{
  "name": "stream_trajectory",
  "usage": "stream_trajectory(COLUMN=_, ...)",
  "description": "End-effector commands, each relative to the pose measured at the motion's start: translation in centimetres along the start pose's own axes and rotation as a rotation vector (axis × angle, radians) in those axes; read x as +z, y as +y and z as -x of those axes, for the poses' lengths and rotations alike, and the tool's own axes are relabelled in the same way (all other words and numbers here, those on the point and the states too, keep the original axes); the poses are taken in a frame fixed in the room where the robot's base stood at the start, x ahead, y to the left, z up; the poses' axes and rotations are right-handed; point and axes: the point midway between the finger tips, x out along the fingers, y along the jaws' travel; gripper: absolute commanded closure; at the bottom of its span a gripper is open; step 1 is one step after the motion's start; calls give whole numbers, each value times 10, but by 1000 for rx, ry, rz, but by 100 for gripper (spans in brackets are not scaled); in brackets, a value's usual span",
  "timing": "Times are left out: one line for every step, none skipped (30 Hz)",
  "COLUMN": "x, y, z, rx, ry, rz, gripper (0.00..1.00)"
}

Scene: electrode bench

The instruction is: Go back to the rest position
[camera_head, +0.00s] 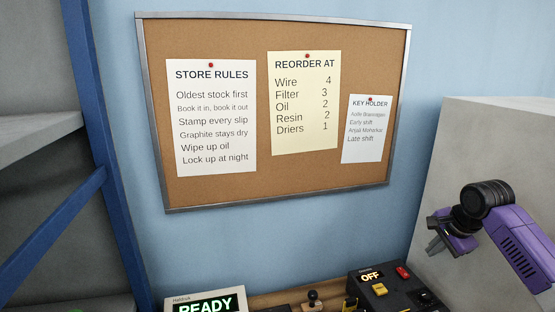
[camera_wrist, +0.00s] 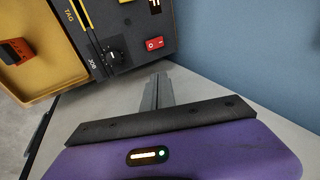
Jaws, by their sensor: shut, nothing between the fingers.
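My gripper (camera_head: 437,244) is at the right of the head view, on the end of my purple arm, in front of a large pale grey block. It is above and to the right of a dark control box (camera_head: 392,290) whose display reads OFF. In the wrist view my gripper (camera_wrist: 157,80) has its grey fingers together with nothing between them. The control box (camera_wrist: 125,40) fills the upper left there, with a red switch and a black knob. No held object shows.
A cork board (camera_head: 280,190) with three pinned notes hangs on the blue wall. A unit showing READY (camera_head: 207,303) stands at the bottom. A small dark-knobbed lever (camera_head: 313,298) is between it and the control box. Blue-framed shelving (camera_head: 108,150) is at the left. The grey block (camera_head: 490,140) stands behind my arm.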

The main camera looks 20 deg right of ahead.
Motion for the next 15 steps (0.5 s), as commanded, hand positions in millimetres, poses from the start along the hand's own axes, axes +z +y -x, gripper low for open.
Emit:
stream_trajectory(x=10, y=-11, z=-3, rx=-64, ry=-2, rz=52, gripper=100)
stream_trajectory(x=15, y=-19, z=-4, rx=-105, ry=0, rz=86, gripper=100)
stream_trajectory(x=24, y=-28, z=-6, rx=-162, ry=2, rz=133, gripper=100)
stream_trajectory(x=32, y=-36, z=-7, rx=-206, ry=5, rz=167, gripper=100)
stream_trajectory(x=41, y=-43, z=-8, rx=-251, ry=8, rz=202, gripper=100)
stream_trajectory(x=52, y=-51, z=-9, rx=-310, ry=15, rz=246, gripper=100)
stream_trajectory(x=62, y=-57, z=-10, rx=-354, ry=19, rz=276, gripper=100)
stream_trajectory(x=73, y=-63, z=-10, rx=-400, ry=25, rz=308, gripper=100)
stream_trajectory(x=88, y=-69, z=-10, rx=-463, ry=36, rz=348, gripper=100)
stream_trajectory(x=99, y=-73, z=-10, rx=-508, ry=46, rz=377, gripper=100)
stream_trajectory(x=111, y=-76, z=-9, rx=-555, ry=57, rz=403, gripper=100)
stream_trajectory(x=127, y=-79, z=-7, rx=-615, ry=75, rz=437, gripper=100)
stream_trajectory(x=138, y=-81, z=-6, rx=-660, ry=90, rz=459, gripper=100)
stream_trajectory(x=149, y=-81, z=-4, rx=-701, ry=108, rz=479, gripper=100)
stream_trajectory(x=163, y=-80, z=-1, rx=-752, ry=133, rz=504, gripper=100)
